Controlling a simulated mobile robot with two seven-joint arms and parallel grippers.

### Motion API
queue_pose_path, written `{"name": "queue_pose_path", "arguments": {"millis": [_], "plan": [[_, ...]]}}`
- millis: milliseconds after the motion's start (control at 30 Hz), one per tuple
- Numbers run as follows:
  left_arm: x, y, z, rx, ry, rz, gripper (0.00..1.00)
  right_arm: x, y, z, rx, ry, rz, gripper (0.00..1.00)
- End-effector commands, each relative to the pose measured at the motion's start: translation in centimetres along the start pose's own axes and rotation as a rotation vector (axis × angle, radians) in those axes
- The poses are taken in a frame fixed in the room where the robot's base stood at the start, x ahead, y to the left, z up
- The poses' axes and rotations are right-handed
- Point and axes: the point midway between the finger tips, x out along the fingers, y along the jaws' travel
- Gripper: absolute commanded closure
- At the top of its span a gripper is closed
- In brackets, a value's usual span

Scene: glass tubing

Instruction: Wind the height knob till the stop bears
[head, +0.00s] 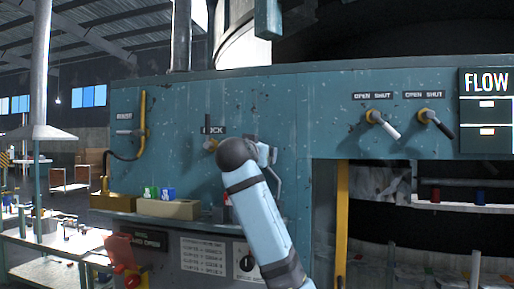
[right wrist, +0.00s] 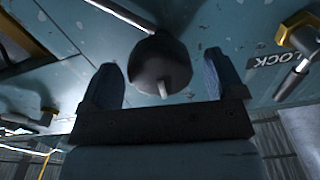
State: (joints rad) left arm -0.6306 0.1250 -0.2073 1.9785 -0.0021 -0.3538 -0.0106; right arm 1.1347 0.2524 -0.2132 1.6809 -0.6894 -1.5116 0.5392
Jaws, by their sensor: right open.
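A dark round knob (right wrist: 158,60) with a short pale pin shows on the blue-green panel in the right wrist view. My right gripper (right wrist: 162,78) is open, with one blue finger on each side of the knob; I cannot tell whether either touches it. In the head view my right arm rises from the bottom and my right gripper (head: 268,158) is at the panel, partly hidden by my own dark wrist joint. The knob is hidden there. No stop can be made out. My left gripper is not in view.
A lever with a brass base (right wrist: 298,42) sits beside the LOCK label (right wrist: 268,62), close to the gripper. Two OPEN/SHUT levers, one white (head: 384,125) and one black (head: 436,123), are at right. A ledge with a tan box (head: 168,209) juts out below left.

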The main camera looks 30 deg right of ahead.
Motion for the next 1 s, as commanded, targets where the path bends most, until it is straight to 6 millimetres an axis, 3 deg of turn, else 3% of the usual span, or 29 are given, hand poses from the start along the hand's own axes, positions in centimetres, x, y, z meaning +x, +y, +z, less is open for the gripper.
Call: {"name": "queue_pose_path", "arguments": {"millis": [133, 433, 633, 1000], "plan": [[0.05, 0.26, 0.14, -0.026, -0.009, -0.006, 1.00, 1.01, -0.03, 0.01, -0.001, -0.001, -0.001, 0.12], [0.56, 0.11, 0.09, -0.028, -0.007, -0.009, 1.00, 1.18, -0.01, 0.10, 0.000, -0.001, -0.001, 0.12], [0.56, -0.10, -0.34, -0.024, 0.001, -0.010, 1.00, 1.16, -0.02, 0.09, 0.000, -0.001, -0.001, 0.58], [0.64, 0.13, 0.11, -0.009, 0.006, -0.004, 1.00, 1.15, 0.02, 0.31, 0.050, -0.002, -0.001, 0.60]]}}
